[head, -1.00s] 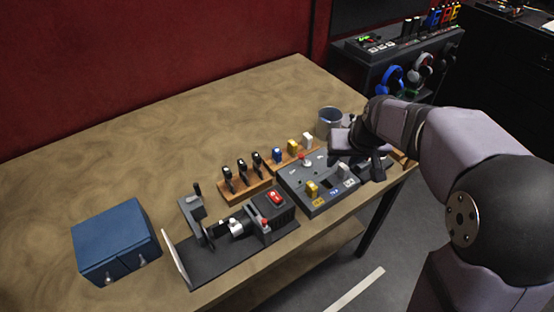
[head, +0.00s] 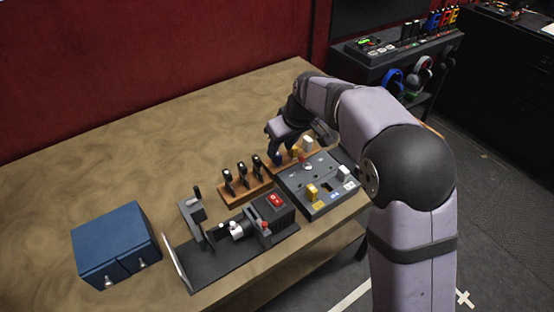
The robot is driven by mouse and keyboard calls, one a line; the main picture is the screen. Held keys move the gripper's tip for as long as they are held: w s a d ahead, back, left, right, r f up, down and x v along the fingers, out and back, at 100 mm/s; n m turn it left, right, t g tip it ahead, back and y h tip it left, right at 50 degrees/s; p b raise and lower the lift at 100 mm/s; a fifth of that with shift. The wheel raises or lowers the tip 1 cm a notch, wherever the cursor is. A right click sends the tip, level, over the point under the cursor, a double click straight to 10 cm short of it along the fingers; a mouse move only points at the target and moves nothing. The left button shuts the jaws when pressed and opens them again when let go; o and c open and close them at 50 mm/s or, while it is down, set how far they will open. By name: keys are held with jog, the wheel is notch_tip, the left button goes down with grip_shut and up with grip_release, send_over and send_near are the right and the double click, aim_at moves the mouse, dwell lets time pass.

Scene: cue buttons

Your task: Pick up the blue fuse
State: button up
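My gripper (head: 273,152) is over the left end of the wooden fuse rack (head: 300,160), pointing down. The blue fuse, seen at that end a second ago, is hidden behind or between the fingers now. I cannot tell whether the fingers are around it or touching it. A yellow fuse (head: 294,152) and a white fuse (head: 308,143) stand in the rack to the right of the gripper.
A grey fuse panel (head: 312,208) in front of the rack holds a yellow and a white fuse. A wooden stand (head: 246,193) with black-handled pieces is just left. A clamp device (head: 215,262) and blue box (head: 115,240) sit further left. The back left table (head: 150,140) is clear.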

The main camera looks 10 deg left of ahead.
aim_at(278, 153)
jog(key=shift+p+x, duration=1)
jog(key=shift+x, duration=1.6)
grip_shut()
